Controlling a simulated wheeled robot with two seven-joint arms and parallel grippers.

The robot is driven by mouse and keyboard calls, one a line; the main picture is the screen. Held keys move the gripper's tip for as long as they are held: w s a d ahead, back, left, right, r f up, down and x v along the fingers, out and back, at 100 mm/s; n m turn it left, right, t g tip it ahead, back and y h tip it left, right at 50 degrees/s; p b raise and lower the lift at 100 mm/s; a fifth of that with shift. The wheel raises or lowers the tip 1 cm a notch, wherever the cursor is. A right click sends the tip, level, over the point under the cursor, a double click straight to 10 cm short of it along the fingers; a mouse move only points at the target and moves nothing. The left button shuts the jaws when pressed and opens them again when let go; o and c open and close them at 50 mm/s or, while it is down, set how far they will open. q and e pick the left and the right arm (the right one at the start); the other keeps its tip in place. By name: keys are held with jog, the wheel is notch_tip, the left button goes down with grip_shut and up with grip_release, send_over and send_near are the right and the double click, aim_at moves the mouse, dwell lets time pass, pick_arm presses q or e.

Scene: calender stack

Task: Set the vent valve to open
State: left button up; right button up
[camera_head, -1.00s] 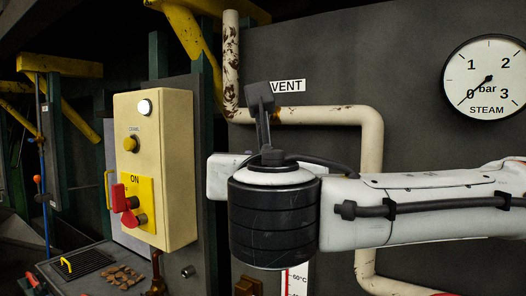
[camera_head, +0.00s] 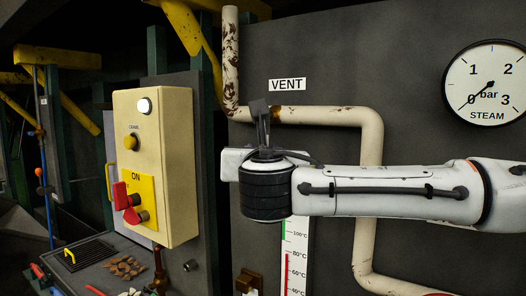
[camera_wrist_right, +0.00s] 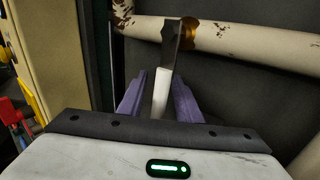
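The VENT label (camera_head: 287,85) is on the dark wall above a cream pipe with a brass fitting (camera_head: 278,113). In the right wrist view, a lever with a dark upper part (camera_wrist_right: 172,42) and a white lower part (camera_wrist_right: 160,92) shows in front of that fitting. My right gripper (camera_wrist_right: 158,80) has its two purple fingers apart, one on each side of the lever's white part. A gap shows at the left finger; contact on the right is unclear. My left gripper is not in view.
The cream pipe (camera_head: 370,150) bends down behind my right arm. A yellowish control box (camera_head: 165,160) with a red switch (camera_head: 126,197) stands to the left. A steam gauge (camera_head: 487,85) is at upper right, and a thermometer (camera_head: 295,260) is below my arm.

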grip_shut()
jog(key=shift+s+d+n+g+h, duration=0.3)
jog(key=shift+s+d+n+g, duration=0.4)
jog(key=shift+d+n+g, duration=0.4)
jog(key=shift+s+d+n+g+h, duration=0.3)
jog(key=shift+s+d+n+g, duration=0.5)
jog(key=shift+n, duration=0.6)
jog(key=shift+w+a, duration=0.1)
jog(key=shift+w, duration=0.05)
jog(key=shift+o, duration=0.3)
grip_release()
jog(key=b+v, duration=0.1)
jog(key=v, duration=0.9)
jog(key=shift+r+b, duration=0.15)
jog(key=shift+b, duration=0.25)
